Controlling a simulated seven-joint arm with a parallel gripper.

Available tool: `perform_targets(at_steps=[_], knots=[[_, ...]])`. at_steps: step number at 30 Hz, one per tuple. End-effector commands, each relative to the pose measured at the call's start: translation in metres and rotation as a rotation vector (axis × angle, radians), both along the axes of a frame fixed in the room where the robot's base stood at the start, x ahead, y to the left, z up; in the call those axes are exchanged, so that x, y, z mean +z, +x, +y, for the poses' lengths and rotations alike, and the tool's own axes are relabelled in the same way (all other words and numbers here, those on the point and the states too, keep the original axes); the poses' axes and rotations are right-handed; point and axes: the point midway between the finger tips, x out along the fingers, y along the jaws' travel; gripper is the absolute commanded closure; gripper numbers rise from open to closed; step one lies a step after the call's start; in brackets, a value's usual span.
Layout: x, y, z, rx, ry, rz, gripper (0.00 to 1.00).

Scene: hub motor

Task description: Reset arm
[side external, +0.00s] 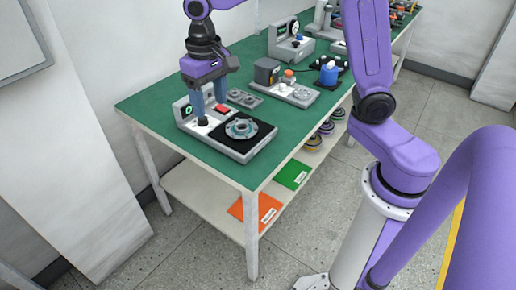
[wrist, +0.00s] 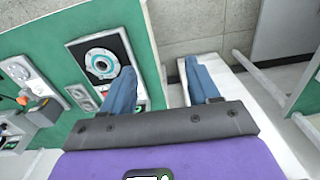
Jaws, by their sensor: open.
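My gripper (side external: 210,108) is open and points down over the near-left end of the green bench. Its two blue fingers stand apart with nothing between them, as the wrist view shows (wrist: 160,82). Below and beside it is a grey station (side external: 237,145) with a black pad, a red button and a small green-lit display. A round metal hub part (side external: 241,128) lies on the black pad. The hub part also shows in the wrist view (wrist: 102,63), left of the fingers. In the side view the fingers partly hide the station's back left part.
A small grey plate with round fittings (side external: 243,97) lies behind the station. Farther back stand a grey unit with an orange part (side external: 290,88), a blue part on a black base (side external: 328,73) and a dial device (side external: 290,38). Bare green bench top (side external: 150,103) shows at left.

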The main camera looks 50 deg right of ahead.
Motion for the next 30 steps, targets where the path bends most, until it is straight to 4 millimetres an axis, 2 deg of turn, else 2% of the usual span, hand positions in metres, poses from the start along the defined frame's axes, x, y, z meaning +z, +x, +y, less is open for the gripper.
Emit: perform_targets(at_steps=[1, 8, 12, 18, 24, 30], knots=[[0.001, -0.020, 0.000, 0.077, 0.000, -0.002, 0.40], [-0.001, -0.103, -0.009, 0.420, 0.001, -0.008, 0.40], [-0.007, -0.153, -0.023, 0.631, 0.002, -0.013, 0.40], [-0.019, -0.214, -0.050, 0.911, 0.001, -0.016, 0.40], [-0.029, -0.248, -0.071, 1.082, 0.000, -0.019, 0.40], [-0.032, -0.255, -0.075, 1.124, 0.000, -0.020, 0.40]])
